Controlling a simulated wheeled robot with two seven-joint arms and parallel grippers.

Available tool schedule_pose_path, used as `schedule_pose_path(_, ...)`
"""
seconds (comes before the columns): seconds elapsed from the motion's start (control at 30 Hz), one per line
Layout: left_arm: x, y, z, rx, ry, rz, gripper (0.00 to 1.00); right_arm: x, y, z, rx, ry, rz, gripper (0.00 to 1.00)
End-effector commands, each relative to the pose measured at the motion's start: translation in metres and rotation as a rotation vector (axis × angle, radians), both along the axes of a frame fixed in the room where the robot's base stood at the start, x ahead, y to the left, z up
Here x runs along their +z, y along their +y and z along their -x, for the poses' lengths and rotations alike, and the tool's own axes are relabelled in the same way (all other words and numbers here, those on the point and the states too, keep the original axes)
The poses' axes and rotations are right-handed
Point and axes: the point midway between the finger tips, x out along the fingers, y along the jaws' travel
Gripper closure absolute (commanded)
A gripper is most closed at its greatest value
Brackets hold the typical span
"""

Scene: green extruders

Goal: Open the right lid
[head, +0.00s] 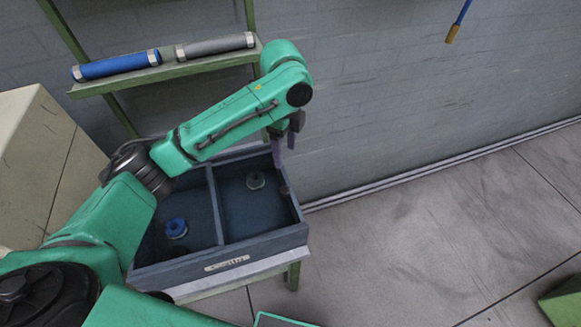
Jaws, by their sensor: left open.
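A dark blue-grey box (231,246) with a divider and a pale label on its front stands on a green-framed stand. I see into both compartments, and I cannot make out a separate right lid. My left gripper (284,152) is open and points down over the back right of the box. Its purplish fingers look empty; I cannot tell whether they touch the box. My left arm hides the box's back left part. My right gripper is not in view.
A green shelf (178,70) behind the box carries a blue roll (117,65) and a grey roll (215,45). A beige cabinet (50,165) stands at the left. A blue cord with a yellow end (453,34) hangs at the upper right. The floor to the right is mostly clear.

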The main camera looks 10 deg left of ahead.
Motion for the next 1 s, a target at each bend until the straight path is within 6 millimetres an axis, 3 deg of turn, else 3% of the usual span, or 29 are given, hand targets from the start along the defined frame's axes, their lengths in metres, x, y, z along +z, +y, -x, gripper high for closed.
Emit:
schedule_pose_path(0.17, -0.026, 0.000, 0.002, 0.001, 0.006, -0.001, 0.31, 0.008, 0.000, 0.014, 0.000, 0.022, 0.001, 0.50)
schedule_pose_path(0.37, -0.079, 0.000, 0.003, 0.001, 0.006, -0.001, 0.31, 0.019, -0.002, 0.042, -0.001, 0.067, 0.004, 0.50)
schedule_pose_path(0.47, -0.105, 0.000, 0.003, 0.002, 0.005, -0.002, 0.31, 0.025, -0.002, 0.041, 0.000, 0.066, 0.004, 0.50)
schedule_pose_path(0.6, -0.132, 0.000, 0.003, 0.000, 0.002, 0.000, 0.31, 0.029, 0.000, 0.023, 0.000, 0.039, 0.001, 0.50)
schedule_pose_path(0.73, -0.143, 0.000, 0.003, 0.000, 0.000, 0.000, 0.31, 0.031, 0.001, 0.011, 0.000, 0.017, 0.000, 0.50)
schedule_pose_path(0.93, -0.144, 0.000, 0.003, 0.000, -0.001, 0.000, 0.31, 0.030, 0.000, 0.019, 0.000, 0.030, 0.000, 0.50)
schedule_pose_path(0.97, -0.144, 0.000, 0.003, 0.000, -0.001, 0.000, 0.35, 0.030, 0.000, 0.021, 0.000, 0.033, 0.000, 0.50)
schedule_pose_path(1.0, -0.144, 0.000, 0.003, 0.000, -0.001, 0.000, 0.50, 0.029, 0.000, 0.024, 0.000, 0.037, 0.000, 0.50)
